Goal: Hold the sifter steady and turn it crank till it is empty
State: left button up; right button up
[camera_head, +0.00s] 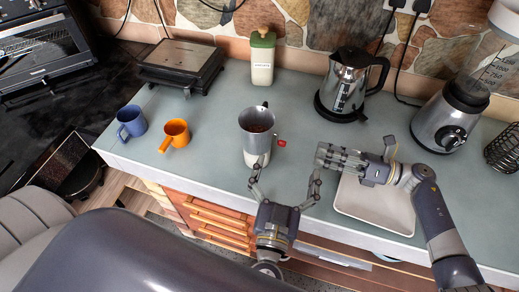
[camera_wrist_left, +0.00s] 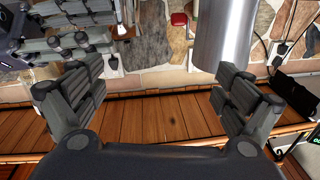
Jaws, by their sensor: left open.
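The sifter (camera_head: 256,143) is a grey metal cylinder standing upright near the counter's front edge, with brown contents visible inside. Its red crank knob (camera_head: 281,143) sticks out to the right. A pale part shows below the cylinder; I cannot tell what it is. My left gripper (camera_head: 286,177) is open and empty in front of the sifter. In the left wrist view the sifter (camera_wrist_left: 224,40) is near one finger, not between the fingers, and the red knob (camera_wrist_left: 178,18) shows beside it. My right gripper (camera_head: 328,157) points left, to the right of the knob and apart from it.
A white tray (camera_head: 376,216) lies under my right arm. A blue mug (camera_head: 131,122) and an orange cup (camera_head: 175,133) stand left. A kettle (camera_head: 348,82), a green-capped bottle (camera_head: 262,59), a grill (camera_head: 181,64) and a blender (camera_head: 449,121) stand behind.

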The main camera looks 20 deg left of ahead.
aim_at(256, 108)
pick_arm(q)
jog(key=a+r+n+g+y, duration=0.1)
jog(key=a, duration=0.1)
jog(key=a+r+n+g+y, duration=0.1)
jog(key=a+n+y, duration=0.1)
jog(key=a+r+n+y, duration=0.1)
jog(key=a+n+y, duration=0.1)
jog(key=a, duration=0.1)
jog(key=shift+w+g, duration=0.35)
jog(key=shift+g, duration=0.05)
jog(key=x, duration=1)
jog(key=shift+w+a, duration=0.2)
jog(key=shift+w, duration=0.15)
jog(key=c, duration=1.3)
